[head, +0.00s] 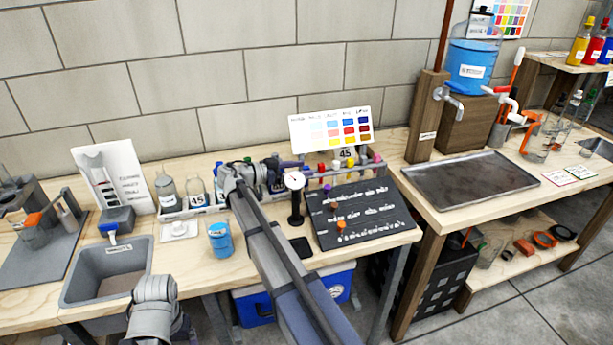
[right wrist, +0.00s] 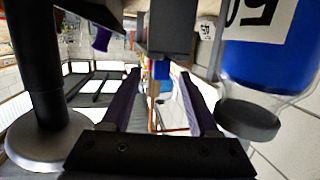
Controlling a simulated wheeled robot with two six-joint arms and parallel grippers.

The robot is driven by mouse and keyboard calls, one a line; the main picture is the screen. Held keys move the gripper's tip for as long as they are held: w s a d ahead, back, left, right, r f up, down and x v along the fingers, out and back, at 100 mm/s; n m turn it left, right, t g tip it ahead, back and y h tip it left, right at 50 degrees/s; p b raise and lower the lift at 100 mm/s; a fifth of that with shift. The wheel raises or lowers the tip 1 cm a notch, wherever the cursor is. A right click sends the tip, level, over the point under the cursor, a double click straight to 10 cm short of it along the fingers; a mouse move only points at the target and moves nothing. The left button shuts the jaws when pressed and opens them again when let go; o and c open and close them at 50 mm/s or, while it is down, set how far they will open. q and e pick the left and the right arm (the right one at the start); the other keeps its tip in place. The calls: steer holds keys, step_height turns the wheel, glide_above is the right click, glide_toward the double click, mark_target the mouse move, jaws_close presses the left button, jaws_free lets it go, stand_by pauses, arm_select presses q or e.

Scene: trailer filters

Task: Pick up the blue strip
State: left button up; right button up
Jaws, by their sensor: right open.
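My right gripper (head: 274,174) is over the back of the bench, just left of the round dial gauge, and its jaws are open. In the right wrist view, its two dark fingers stand apart. A small blue piece (right wrist: 161,70) shows between and beyond the fingertips, below a dark grey block. It may be the blue strip, but I cannot tell for sure, nor whether the fingers touch it. I cannot make out the strip in the head view, where my gripper covers that spot. A grey part of my left arm shows at the bottom, with its gripper out of view.
The dial gauge (head: 294,181) stands close to my right gripper. A bottle with blue contents (right wrist: 262,60) is close on the other side in the wrist view. A dark board (head: 362,214), blue jar (head: 220,239) and grey sink (head: 108,271) are on the bench.

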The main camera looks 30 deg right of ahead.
steer(key=shift+d+f, duration=0.25)
steer(key=shift+d, duration=1)
steer(key=shift+c, duration=0.3)
jaws_close()
